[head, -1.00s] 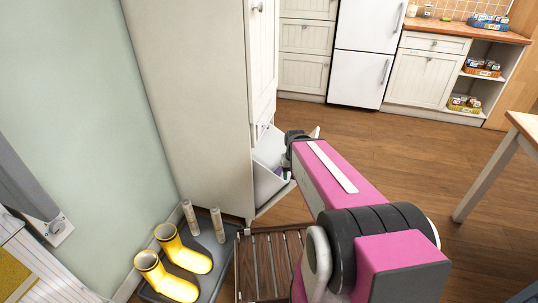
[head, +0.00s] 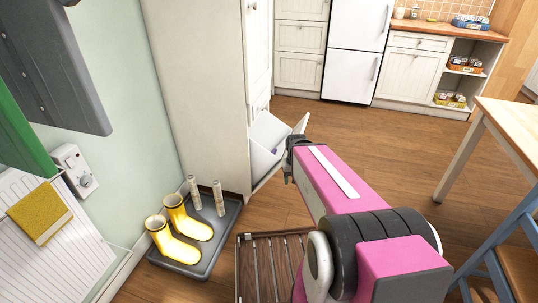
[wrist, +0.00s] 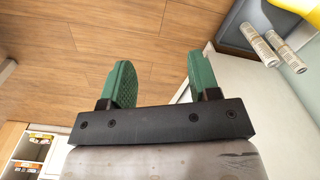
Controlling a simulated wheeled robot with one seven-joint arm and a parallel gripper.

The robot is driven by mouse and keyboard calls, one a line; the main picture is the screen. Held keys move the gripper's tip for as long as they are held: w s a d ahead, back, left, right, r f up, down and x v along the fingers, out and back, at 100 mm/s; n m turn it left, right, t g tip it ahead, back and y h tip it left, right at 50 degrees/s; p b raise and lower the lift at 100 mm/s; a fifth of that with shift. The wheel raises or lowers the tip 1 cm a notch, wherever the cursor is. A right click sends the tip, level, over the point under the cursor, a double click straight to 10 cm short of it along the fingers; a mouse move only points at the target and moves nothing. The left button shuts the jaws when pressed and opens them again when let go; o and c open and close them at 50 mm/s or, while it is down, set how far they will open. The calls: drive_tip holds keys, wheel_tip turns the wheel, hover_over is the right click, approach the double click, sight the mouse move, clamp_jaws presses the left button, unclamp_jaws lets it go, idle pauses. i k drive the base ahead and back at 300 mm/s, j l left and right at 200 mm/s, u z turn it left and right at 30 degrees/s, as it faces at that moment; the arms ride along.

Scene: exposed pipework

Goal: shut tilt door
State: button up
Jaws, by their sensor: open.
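The tilt door (head: 264,168) is a white panel low on the front of the tall cream cabinet (head: 205,90). It leans outward at the top, with its open compartment and side piece showing. My gripper (head: 289,160) is just right of the door in the head view, partly hidden behind my pink arm; I cannot tell if it touches. In the wrist view my gripper (wrist: 156,82) has two green fingers spread apart with nothing between them. A pale panel (wrist: 262,100) lies beside the right finger; I cannot tell whether it is the door or cabinet.
A grey tray (head: 225,232) with yellow boots (head: 185,225) and two rolls stands left of the cabinet. A slatted wooden rack (head: 262,265) is on the floor below my arm. A table (head: 515,120) and blue chair (head: 500,245) stand right. Floor between is clear.

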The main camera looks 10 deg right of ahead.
sight(267, 133)
drive_tip(key=u, duration=0.4)
drive_tip(key=i+l+u, duration=0.15)
drive_tip(key=l+u, duration=0.2)
drive_tip(key=i+l+u, duration=0.1)
drive_tip(key=l+u, duration=0.65)
drive_tip(key=l, duration=0.15)
drive_tip(key=l+u, duration=0.25)
drive_tip(key=l, duration=2.15)
drive_tip(key=k+l+u, duration=0.1)
drive_tip(key=l+u, duration=0.4)
drive_tip(key=l, duration=0.45)
drive_tip(key=l+u, duration=0.15)
drive_tip(key=l, duration=0.7)
drive_tip(key=l+u, duration=0.2)
drive_tip(key=l, duration=0.65)
drive_tip(key=k+l+u, duration=0.15)
drive_tip(key=l, duration=0.65)
drive_tip(key=k+l+u, duration=0.25)
drive_tip(key=k+l, duration=0.35)
drive_tip(key=i+l, duration=0.2)
